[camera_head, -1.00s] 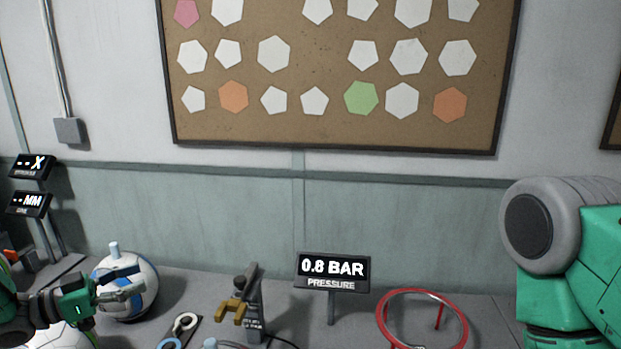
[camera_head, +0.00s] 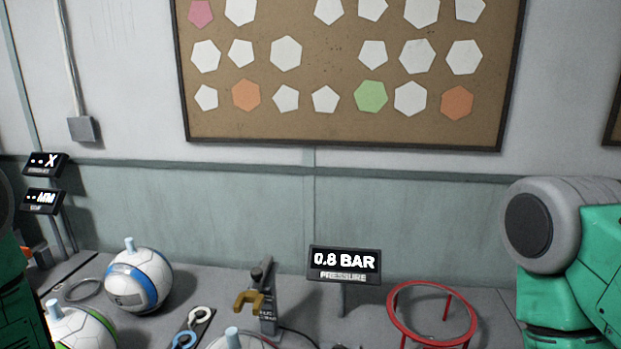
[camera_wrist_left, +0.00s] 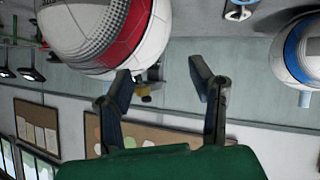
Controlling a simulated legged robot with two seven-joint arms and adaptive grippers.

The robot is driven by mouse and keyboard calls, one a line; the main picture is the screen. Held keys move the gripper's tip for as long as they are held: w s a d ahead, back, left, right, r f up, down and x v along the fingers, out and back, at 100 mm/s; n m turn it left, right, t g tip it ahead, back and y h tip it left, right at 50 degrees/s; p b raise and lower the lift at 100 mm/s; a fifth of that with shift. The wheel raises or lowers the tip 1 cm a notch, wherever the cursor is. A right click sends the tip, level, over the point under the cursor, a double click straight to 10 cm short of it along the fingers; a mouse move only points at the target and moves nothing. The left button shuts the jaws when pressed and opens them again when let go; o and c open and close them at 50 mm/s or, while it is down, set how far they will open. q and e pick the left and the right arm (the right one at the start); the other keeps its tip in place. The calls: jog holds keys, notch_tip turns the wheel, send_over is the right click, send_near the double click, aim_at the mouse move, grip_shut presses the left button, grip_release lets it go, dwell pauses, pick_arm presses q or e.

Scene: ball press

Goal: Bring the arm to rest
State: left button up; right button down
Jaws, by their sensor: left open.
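My left gripper (camera_wrist_left: 162,78) is open in the left wrist view, with nothing held between its fingers. A white ball with a red band (camera_wrist_left: 105,30) is close to the left finger in that picture; I cannot tell whether they touch. In the head view only part of my left arm (camera_head: 14,290) shows at the left edge, and its gripper is out of frame. Part of my right arm (camera_head: 570,270) shows at the right edge; its gripper is out of frame.
A blue-banded ball (camera_head: 138,284) and a green-banded ball (camera_head: 82,332) sit at left on the bench. A yellow-jawed tool (camera_head: 250,301), a pressure display (camera_head: 344,263) reading 0.8 BAR and a red ring stand (camera_head: 398,326) stand further right.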

pick_arm(q)
jog(key=s+f+n+g+y, duration=0.1)
jog(key=s+f+g+y, duration=0.2)
jog(key=s, duration=0.5)
jog(key=s+f+n+g, duration=0.1)
jog(key=s+f+g, duration=0.3)
jog(key=s, duration=0.5)
jog(key=s+d+n+g+y, duration=0.1)
jog(key=s+d+g+y, duration=0.25)
jog(key=s, duration=1.15)
jog(key=w+f+m+b, duration=0.1)
jog(key=w+f+b, duration=0.2)
jog(key=f+b, duration=1.2)
jog(key=shift+w+a+f+t+h, duration=0.15)
jog(key=shift+a+f+t+h, duration=0.1)
jog(key=shift+a+t+h, duration=0.15)
pick_arm(e)
notch_tip(320, 180, down, 16)
jog(key=shift+d+r, duration=0.15)
jog(key=shift+r, duration=0.05)
